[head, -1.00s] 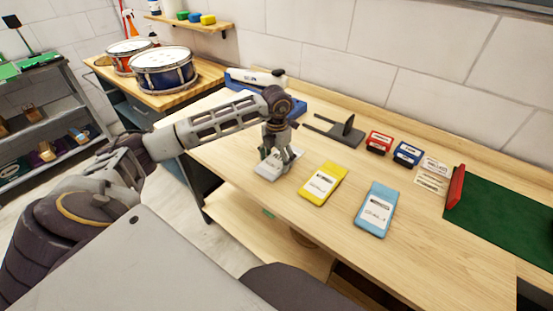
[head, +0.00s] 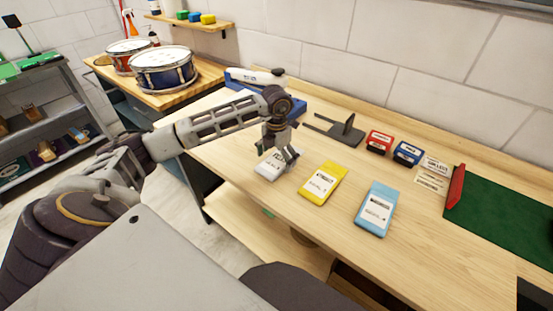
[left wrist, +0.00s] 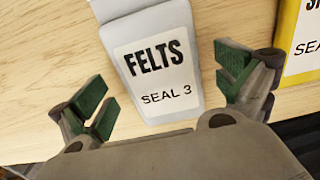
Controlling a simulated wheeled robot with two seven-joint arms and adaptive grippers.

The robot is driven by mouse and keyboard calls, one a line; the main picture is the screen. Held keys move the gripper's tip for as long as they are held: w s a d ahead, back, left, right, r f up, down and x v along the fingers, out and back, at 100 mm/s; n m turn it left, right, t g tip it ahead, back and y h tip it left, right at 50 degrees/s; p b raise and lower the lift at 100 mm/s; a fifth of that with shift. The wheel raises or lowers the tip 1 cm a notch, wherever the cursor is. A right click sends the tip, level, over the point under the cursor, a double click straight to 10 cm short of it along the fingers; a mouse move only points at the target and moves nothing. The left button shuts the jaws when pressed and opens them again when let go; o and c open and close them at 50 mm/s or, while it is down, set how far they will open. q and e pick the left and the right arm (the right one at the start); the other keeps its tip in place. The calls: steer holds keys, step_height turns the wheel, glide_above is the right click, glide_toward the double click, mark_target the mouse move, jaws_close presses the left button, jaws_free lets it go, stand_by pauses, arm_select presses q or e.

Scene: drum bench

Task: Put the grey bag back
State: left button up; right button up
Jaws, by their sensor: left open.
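The grey bag (head: 270,166), pale with a white label, lies flat on the wooden bench. In the left wrist view its label reads "FELTS SEAL 3" on the grey bag (left wrist: 150,60). My left gripper (head: 278,155) is open just above the bag and hides part of it. In the left wrist view the green-padded fingers of my left gripper (left wrist: 165,95) stand to either side of the bag, apart from it. My right gripper does not show.
A yellow bag (head: 323,183) and a blue bag (head: 375,208) lie to the right. Behind are a dark metal stand (head: 345,131), a red box (head: 379,142) and a blue box (head: 408,153). A green mat (head: 505,222) lies far right.

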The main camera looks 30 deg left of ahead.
mark_target(277, 161)
arm_select(q)
step_height(277, 161, up, 12)
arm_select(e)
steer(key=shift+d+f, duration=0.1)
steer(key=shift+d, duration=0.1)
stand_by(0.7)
arm_select(q)
steer(key=shift+r, duration=0.1)
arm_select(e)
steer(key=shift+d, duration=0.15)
